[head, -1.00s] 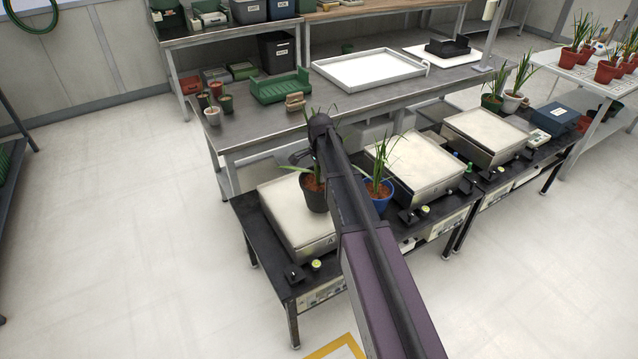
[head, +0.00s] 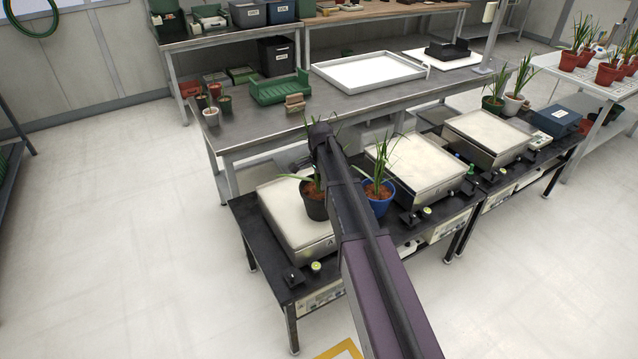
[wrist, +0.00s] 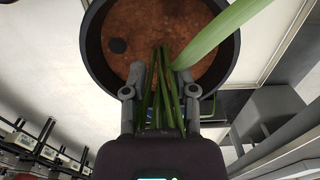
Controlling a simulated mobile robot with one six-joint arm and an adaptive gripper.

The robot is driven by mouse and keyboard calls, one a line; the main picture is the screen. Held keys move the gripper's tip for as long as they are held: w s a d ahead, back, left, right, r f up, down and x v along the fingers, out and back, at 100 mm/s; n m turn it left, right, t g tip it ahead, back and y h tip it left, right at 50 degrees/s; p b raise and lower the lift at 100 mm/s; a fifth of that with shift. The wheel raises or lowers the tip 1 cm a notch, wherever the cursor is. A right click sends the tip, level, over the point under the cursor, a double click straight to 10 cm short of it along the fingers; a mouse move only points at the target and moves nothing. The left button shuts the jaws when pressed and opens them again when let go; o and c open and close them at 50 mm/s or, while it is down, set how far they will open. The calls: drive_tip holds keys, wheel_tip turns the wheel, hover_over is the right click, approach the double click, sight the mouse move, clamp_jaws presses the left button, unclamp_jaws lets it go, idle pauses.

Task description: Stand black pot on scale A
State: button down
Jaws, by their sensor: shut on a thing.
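The black pot (head: 316,207), with brown soil and long green leaves, is upright over the right part of scale A (head: 282,212) in the head view. I cannot tell whether its base touches the plate. In the wrist view the black pot (wrist: 92,60) fills the top middle. My gripper (wrist: 158,92) is at the pot's near rim, its two fingers apart with green stems between them. My arm covers part of the pot's right side in the head view.
A blue pot (head: 378,204) with a plant stands just right of the black pot, close to my arm. Another scale (head: 415,165) is behind it, and a third (head: 487,135) farther right. A grey bench (head: 255,125) with a white tray (head: 368,72) stands behind.

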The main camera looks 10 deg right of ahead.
drive_tip(key=shift+c, duration=2)
unclamp_jaws()
drive_tip(key=shift+r, duration=0.1)
wheel_tip(320, 180, up, 12)
drive_tip(key=p, duration=1.2)
drive_tip(key=shift+s, duration=0.15)
drive_tip(key=s+a+n, duration=0.1)
drive_tip(key=s+n, duration=1.3)
drive_tip(key=s, duration=1.2)
drive_tip(key=shift+s+a, duration=0.3)
drive_tip(key=shift+s, duration=0.05)
